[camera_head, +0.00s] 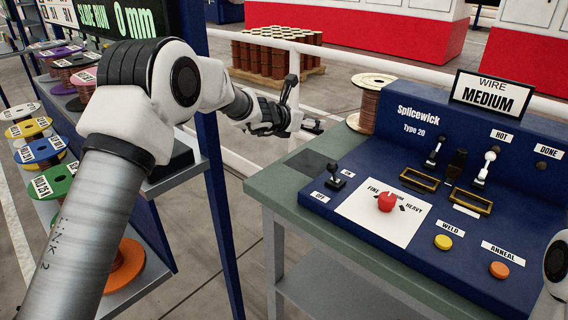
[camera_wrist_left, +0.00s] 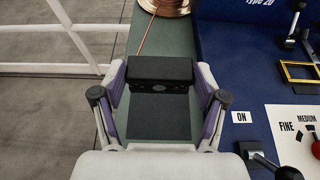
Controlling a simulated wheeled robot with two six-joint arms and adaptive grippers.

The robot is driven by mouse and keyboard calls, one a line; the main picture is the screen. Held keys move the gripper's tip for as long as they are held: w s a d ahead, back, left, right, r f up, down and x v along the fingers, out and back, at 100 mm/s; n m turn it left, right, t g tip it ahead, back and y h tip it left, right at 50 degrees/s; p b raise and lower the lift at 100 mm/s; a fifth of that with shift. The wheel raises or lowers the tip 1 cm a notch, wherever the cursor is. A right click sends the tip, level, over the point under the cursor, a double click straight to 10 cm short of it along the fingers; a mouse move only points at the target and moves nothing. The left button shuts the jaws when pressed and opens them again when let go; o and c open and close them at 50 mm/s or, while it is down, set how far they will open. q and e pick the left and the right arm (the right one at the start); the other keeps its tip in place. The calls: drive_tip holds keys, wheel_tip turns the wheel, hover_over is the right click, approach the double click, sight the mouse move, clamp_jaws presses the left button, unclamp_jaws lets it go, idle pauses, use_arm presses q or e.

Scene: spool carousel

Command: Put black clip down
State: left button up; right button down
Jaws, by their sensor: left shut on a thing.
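My left gripper (camera_head: 294,112) is over the far left part of the green-grey bench (camera_head: 268,178). In the left wrist view its two fingers (camera_wrist_left: 160,82) are shut on the black clip (camera_wrist_left: 160,71), a dark block held crosswise between the fingertips. In the head view the clip is small and partly hidden by the fingers. A dark square patch (camera_head: 307,162) lies on the bench top; it also shows just below the clip in the left wrist view (camera_wrist_left: 160,118). The clip appears to be above the bench; its exact height is unclear. My right gripper is out of view.
A blue Splicewick panel (camera_head: 432,113) with switches, a red knob (camera_head: 386,202) and buttons fills the right of the bench. A copper wire spool (camera_head: 369,105) stands at the back. Shelves of coloured spools (camera_head: 40,150) are at left. A white rail (camera_head: 345,65) runs behind.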

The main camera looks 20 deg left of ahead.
sight(307, 165)
use_arm(q)
wheel_tip(307, 165, down, 10)
drive_tip(key=shift+d+r+b, duration=0.1)
drive_tip(key=shift+d+b, duration=0.05)
drive_tip(key=shift+b, duration=0.3)
drive_tip(key=shift+d+f, duration=0.1)
drive_tip(key=shift+f, duration=0.2)
drive_tip(key=shift+f+b, duration=0.2)
drive_tip(key=shift+b, duration=0.1)
drive_tip(key=o, duration=1.2)
drive_tip(key=shift+c, duration=0.2)
drive_tip(key=shift+r, duration=0.1)
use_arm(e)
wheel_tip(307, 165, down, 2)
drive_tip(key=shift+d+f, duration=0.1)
